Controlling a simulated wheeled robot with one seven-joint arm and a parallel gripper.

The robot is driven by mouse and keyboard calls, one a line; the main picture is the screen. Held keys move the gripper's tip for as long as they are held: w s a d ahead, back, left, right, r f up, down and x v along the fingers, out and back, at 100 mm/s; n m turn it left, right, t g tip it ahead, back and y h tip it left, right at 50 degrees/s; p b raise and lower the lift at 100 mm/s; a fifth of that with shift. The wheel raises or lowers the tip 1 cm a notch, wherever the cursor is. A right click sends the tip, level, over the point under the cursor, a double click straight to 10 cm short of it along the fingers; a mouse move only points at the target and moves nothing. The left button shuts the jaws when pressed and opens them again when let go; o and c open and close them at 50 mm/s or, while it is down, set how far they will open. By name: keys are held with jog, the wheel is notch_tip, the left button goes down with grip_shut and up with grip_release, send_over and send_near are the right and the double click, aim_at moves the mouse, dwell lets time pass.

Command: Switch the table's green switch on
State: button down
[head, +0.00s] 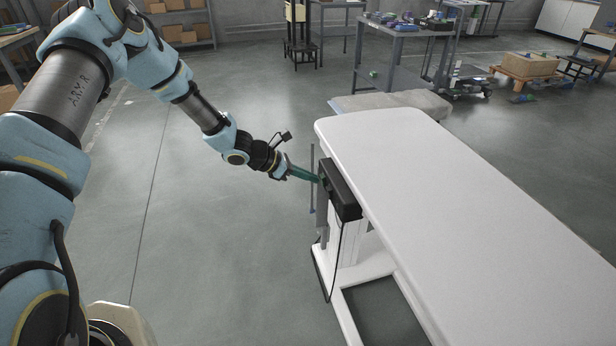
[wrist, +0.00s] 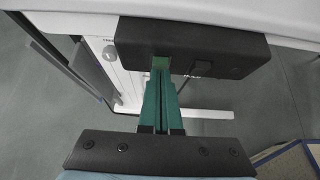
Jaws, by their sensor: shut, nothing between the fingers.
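The table (head: 440,170) has a long white top on a white lift column. A black control box (head: 342,190) is fixed under its near left edge; it also shows in the wrist view (wrist: 228,50). In the wrist view a green switch (wrist: 160,63) sits on the left part of the box face, partly hidden by my fingertips. A dark switch (wrist: 201,66) is to its right. My gripper (head: 316,179) is shut and empty, its teal fingers pointing at the box. In the wrist view its fingertips (wrist: 160,78) are at the green switch; I cannot tell whether they touch it.
A white knob (wrist: 109,52) is on the column left of the box. A black cable (head: 333,262) hangs below the box. The white foot frame (head: 345,318) stands on the floor. Open grey floor (head: 225,250) lies left of the table; workbenches and shelves are far back.

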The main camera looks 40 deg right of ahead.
jog(key=shift+s+d+r+y+p, duration=0.2)
jog(key=shift+d+y+p, duration=0.15)
jog(key=shift+y+p, duration=0.25)
jog(key=shift+r+p, duration=0.55)
jog(key=shift+r, duration=0.25)
jog(key=shift+w+a, duration=0.1)
